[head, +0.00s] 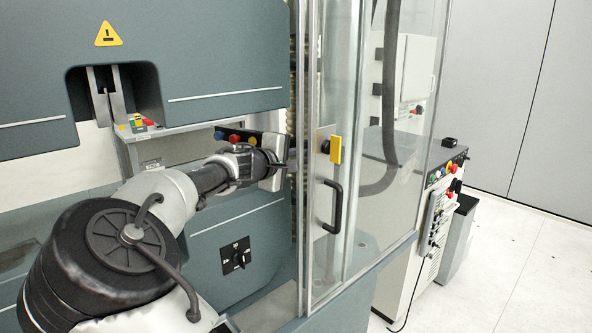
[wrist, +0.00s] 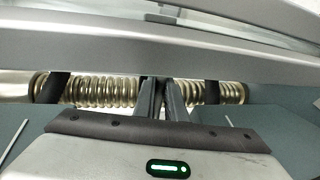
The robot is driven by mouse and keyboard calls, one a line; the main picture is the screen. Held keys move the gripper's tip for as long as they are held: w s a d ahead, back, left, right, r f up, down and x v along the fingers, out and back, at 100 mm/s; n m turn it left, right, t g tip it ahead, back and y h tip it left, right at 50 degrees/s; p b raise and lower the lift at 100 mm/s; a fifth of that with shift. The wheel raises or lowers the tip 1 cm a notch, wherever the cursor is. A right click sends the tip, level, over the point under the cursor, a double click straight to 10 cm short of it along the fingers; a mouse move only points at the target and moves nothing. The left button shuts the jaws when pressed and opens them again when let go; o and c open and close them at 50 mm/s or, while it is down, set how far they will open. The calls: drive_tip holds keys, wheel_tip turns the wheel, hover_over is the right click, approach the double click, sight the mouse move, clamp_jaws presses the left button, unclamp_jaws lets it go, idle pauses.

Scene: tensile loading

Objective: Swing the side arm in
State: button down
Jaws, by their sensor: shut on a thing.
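My gripper (head: 287,161) reaches in from the left to the upright metal edge of the machine's clear guard. In the wrist view its two fingers (wrist: 161,84) are close together, shut on a narrow dark part between their tips. Which part this is I cannot make out. A brass-coloured coil (wrist: 105,91) with black bands runs across behind the fingers, and the fingers hide its middle. The coil also shows upright beside the guard (head: 293,70) in the head view. No part can be clearly told as the side arm.
A grey bar (wrist: 90,47) crosses close beyond the fingertips. The clear door (head: 328,75) has a black handle (head: 333,207) and a yellow latch (head: 336,149) just right of my gripper. A rotary switch (head: 236,255) is below.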

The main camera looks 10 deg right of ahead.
drive_tip(key=shift+s+f+n+t+y+b, duration=0.25)
drive_tip(key=shift+f+n+t+y+b, duration=0.05)
drive_tip(key=shift+b, duration=0.3)
drive_tip(key=shift+s+r+n+t+y+b, duration=0.4)
drive_tip(key=shift+n+b, duration=0.1)
drive_tip(key=shift+b, duration=0.15)
drive_tip(key=c, duration=1.8)
unclamp_jaws()
drive_tip(key=shift+a+f, duration=0.1)
drive_tip(key=v, duration=1.7)
drive_tip(key=shift+s+p, duration=0.2)
drive_tip(key=shift+p, duration=0.2)
